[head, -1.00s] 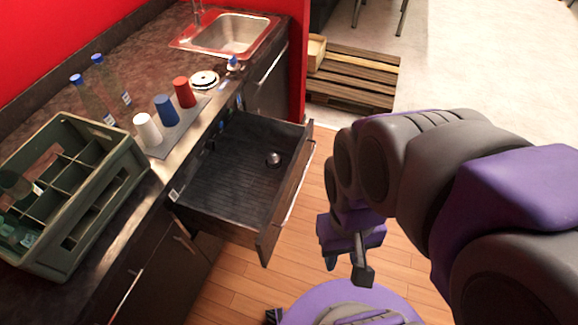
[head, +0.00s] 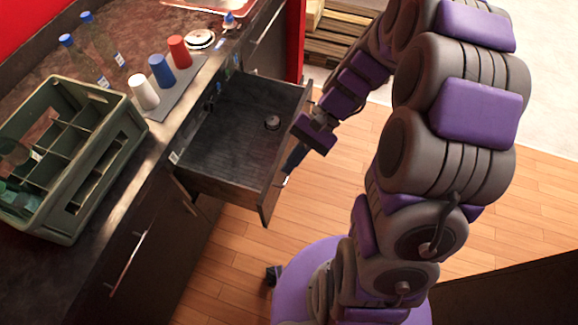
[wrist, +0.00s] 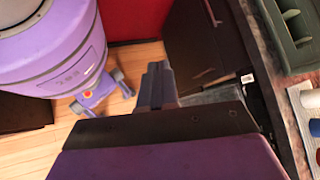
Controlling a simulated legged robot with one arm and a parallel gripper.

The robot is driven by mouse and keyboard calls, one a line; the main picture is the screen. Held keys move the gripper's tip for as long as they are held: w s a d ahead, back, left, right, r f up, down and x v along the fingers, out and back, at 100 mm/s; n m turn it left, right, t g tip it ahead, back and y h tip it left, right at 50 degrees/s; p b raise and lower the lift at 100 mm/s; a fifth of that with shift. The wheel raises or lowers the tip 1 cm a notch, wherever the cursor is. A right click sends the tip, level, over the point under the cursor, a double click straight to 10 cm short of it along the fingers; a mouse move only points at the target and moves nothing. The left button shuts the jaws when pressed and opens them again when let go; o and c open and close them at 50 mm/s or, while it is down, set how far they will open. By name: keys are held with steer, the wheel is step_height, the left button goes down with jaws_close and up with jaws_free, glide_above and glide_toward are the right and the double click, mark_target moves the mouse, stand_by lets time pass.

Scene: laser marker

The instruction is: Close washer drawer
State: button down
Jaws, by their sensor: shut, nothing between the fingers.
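The washer drawer (head: 228,140) is a wide dark drawer pulled well out of the cabinet under the counter, with a small round drain-like piece inside it. Its front panel (head: 268,200) faces right in the head view. My gripper (head: 290,163) is shut and empty, just outside the drawer front, pointing down beside its handle; I cannot tell whether it touches. In the wrist view my shut fingers (wrist: 157,84) show in front of a dark panel, and a bit of the drawer's inside (wrist: 222,93) shows to their right. My gripper body hides the rest.
A green crate (head: 78,200) with bottles, several cups (head: 161,70) on a grey mat and clear bottles (head: 100,45) stand on the counter. A wooden pallet (head: 328,45) lies beyond the drawer. Wooden floor (head: 330,205) right of the drawer is clear.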

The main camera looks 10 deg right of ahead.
steer(key=w+d+f+m+t+y, duration=0.2)
steer(key=w+d+f+m+y, duration=0.15)
steer(key=w+f, duration=0.3)
steer(key=w+d+f+m+t+y, duration=0.3)
steer(key=w+f+m+y, duration=0.15)
steer(key=f, duration=0.35)
steer(key=w+d+f+m+t, duration=0.2)
steer(key=d+f+m+t, duration=0.25)
steer(key=f, duration=0.45)
steer(key=m+t+h+b, duration=0.1)
steer(key=m+t+b, duration=0.2)
steer(key=m+t, duration=0.25)
glide_toward(282, 164)
steer(key=x, duration=0.3)
steer(key=f+x, duration=0.1)
steer(key=x, duration=0.1)
steer(key=shift+w+a, duration=0.15)
steer(key=shift+w, duration=0.25)
steer(key=shift+w+a+r, duration=0.1)
steer(key=shift+w+a, duration=0.15)
steer(key=shift+a, duration=0.3)
